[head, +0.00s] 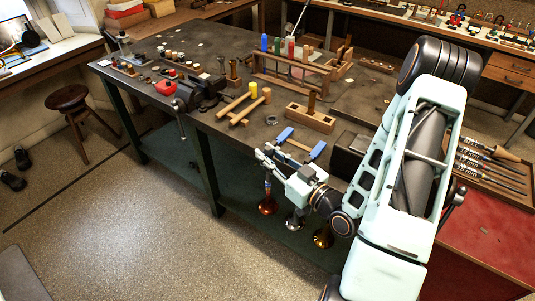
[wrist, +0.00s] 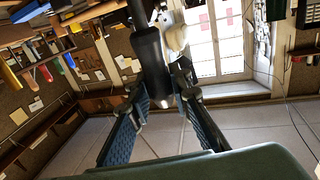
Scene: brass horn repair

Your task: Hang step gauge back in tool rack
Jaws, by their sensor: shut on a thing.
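My gripper (head: 262,155) is in front of the workbench's near edge, beside a tool with two blue ends. In the wrist view its blue-padded fingers (wrist: 162,100) close around a dark rounded rod (wrist: 148,55) with a grey tip. I take this rod to be the step gauge, though its steps cannot be made out. In the head view the held thing is too small to tell from the fingers. The wooden tool rack (head: 268,84) stands on the bench behind the gripper, with coloured handles upright in or behind it.
Several flared metal pieces (head: 323,236) stand below my gripper.

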